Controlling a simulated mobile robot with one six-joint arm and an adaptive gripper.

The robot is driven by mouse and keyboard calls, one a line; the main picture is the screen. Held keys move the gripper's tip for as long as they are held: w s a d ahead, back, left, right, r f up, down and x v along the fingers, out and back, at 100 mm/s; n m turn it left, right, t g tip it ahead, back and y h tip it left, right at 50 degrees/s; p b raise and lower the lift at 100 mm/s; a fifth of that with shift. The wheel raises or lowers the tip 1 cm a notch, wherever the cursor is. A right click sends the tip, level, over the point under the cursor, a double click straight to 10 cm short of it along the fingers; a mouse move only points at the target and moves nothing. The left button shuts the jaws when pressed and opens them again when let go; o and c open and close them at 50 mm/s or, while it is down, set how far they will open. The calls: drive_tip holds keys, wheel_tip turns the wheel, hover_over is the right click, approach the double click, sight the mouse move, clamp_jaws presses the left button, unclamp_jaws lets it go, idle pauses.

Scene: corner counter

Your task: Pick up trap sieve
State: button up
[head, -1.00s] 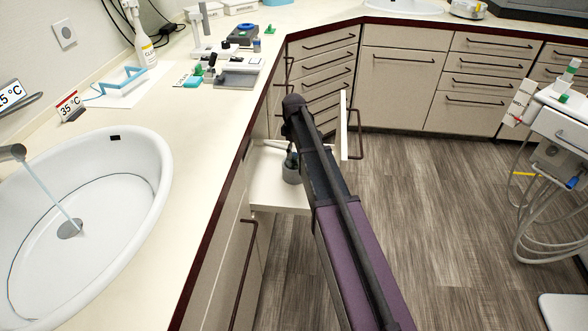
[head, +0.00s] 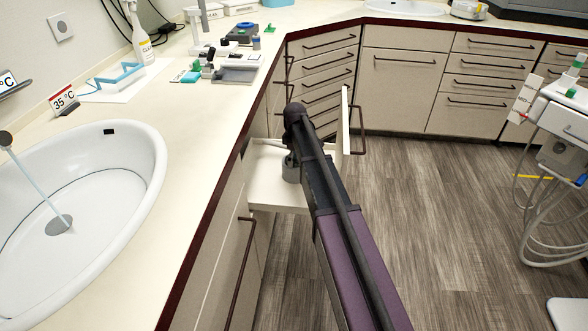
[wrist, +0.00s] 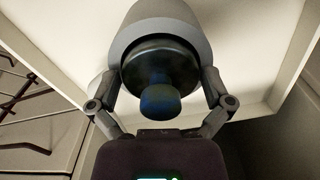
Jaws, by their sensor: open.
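A grey cylindrical cup with a dark inner part and a blue-black knob, which looks like the trap sieve (wrist: 127,42), fills the upper middle of the wrist view. In the head view the grey cup (head: 290,173) stands in the open drawer, partly hidden by my arm. My gripper (wrist: 160,78) is open, with one finger on each side of the cup and knob. I cannot tell whether the fingers touch it. In the head view my gripper (head: 290,156) is down over the drawer, mostly hidden behind my arm.
The open white drawer (head: 276,195) has a raised front with a dark handle (head: 359,130) on the right. The counter edge (head: 210,215) runs close on the left, with a sink (head: 100,200) beyond it. Open floor (head: 450,230) lies to the right.

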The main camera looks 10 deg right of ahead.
idle(0.4)
drive_tip(key=c, duration=0.9)
drive_tip(key=shift+o, duration=0.2)
drive_tip(key=shift+r, duration=0.15)
wheel_tip(320, 180, up, 10)
drive_tip(key=p, duration=1)
wheel_tip(320, 180, up, 33)
drive_tip(key=p, duration=3.3)
drive_tip(key=shift+s+a+f, duration=0.1)
drive_tip(key=shift+f, duration=0.1)
